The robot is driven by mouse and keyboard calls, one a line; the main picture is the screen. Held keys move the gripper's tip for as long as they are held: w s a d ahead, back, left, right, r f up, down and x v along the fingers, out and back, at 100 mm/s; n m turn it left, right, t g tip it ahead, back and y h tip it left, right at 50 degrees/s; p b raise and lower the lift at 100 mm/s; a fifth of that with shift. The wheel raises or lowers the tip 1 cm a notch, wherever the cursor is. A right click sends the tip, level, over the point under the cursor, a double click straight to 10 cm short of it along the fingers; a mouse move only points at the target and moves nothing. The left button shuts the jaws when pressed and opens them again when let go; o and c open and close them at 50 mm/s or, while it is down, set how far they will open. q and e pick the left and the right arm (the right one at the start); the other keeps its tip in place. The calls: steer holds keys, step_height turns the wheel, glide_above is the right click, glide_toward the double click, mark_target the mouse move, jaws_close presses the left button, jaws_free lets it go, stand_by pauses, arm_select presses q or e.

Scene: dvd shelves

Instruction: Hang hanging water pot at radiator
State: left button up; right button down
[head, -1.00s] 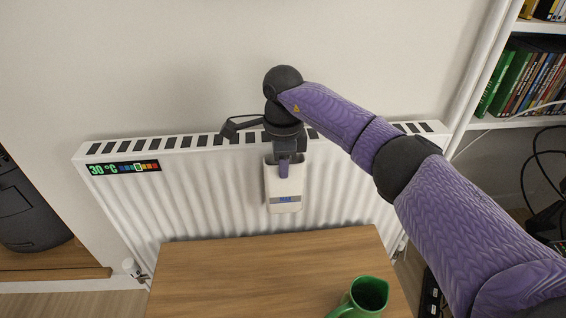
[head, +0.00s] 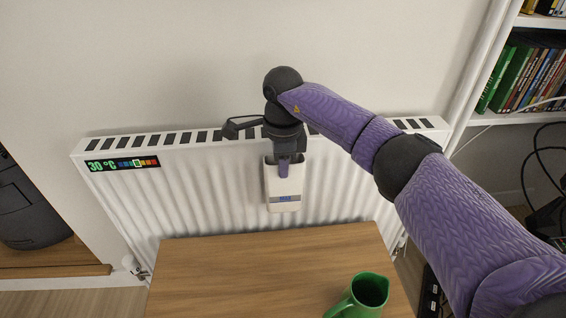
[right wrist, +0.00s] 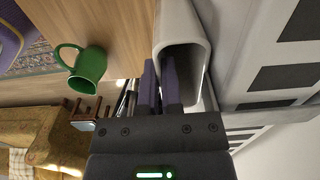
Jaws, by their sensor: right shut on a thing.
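In the right wrist view the fingers (right wrist: 161,88) pinch the wall of the pot (right wrist: 182,30), one finger inside the opening. Whether the pot's back is hooked on the radiator cannot be told. My left gripper is not in view.
A wooden table (head: 260,270) stands in front of the radiator, with a green jug (head: 368,291) near its front right. A black device (head: 30,205) is at far left. A shelf with DVDs (head: 530,75) and cables are at right.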

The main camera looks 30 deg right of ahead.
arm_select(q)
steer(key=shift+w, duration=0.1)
arm_select(e)
steer(key=shift+f, duration=0.15)
steer(key=c, duration=0.7)
jaws_free()
step_height(320, 180, up, 10)
steer(key=p, duration=0.4)
steer(key=shift+p, duration=0.4)
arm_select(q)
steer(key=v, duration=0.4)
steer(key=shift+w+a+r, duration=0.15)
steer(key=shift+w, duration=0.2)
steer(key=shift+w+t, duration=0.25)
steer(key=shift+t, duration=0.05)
arm_select(e)
steer(key=shift+f, duration=0.15)
